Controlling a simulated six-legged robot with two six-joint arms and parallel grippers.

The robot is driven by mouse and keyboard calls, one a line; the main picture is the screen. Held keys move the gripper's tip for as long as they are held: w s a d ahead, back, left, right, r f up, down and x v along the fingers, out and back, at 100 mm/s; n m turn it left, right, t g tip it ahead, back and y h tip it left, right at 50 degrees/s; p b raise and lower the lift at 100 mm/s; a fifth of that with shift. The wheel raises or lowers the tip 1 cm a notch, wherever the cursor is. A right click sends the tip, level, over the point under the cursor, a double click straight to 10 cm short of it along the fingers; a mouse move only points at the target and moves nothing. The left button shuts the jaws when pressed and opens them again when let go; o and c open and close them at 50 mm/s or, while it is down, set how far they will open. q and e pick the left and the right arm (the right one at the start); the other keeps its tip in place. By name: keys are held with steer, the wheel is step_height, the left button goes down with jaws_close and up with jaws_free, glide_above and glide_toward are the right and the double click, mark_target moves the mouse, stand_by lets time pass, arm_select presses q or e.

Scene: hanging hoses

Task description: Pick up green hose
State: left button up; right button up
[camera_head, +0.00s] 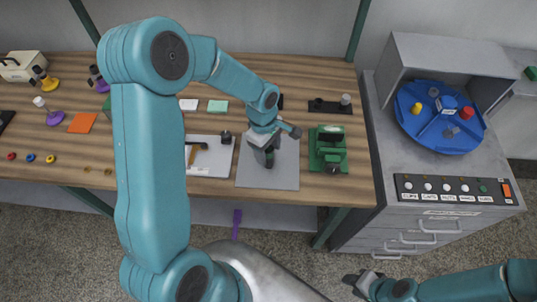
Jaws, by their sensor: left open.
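I cannot make out a green hose in the head view. My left arm reaches over the wooden bench, and my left gripper (265,158) points down above a grey square plate (268,180). It is open, and I see nothing between its fingers, though the arm partly hides them. My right gripper (352,282) is low at the bottom right, in front of the cabinet and away from the bench. Its fingers are too small and dark to tell whether they are open.
A green fixture (328,158) stands right of the plate. A white board (208,166) with a hammer lies left of it. A grey cabinet (400,160) at right carries a blue round tray (412,124) and buttons. A purple object (237,220) shows below the bench edge.

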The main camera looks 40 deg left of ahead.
arm_select(q)
steer(key=shift+w+d+f, duration=0.15)
steer(key=shift+w+f, duration=0.05)
steer(key=shift+f, duration=0.65)
steer(key=shift+s, duration=0.15)
steer(key=shift+c, duration=1.2)
steer(key=c, duration=0.8)
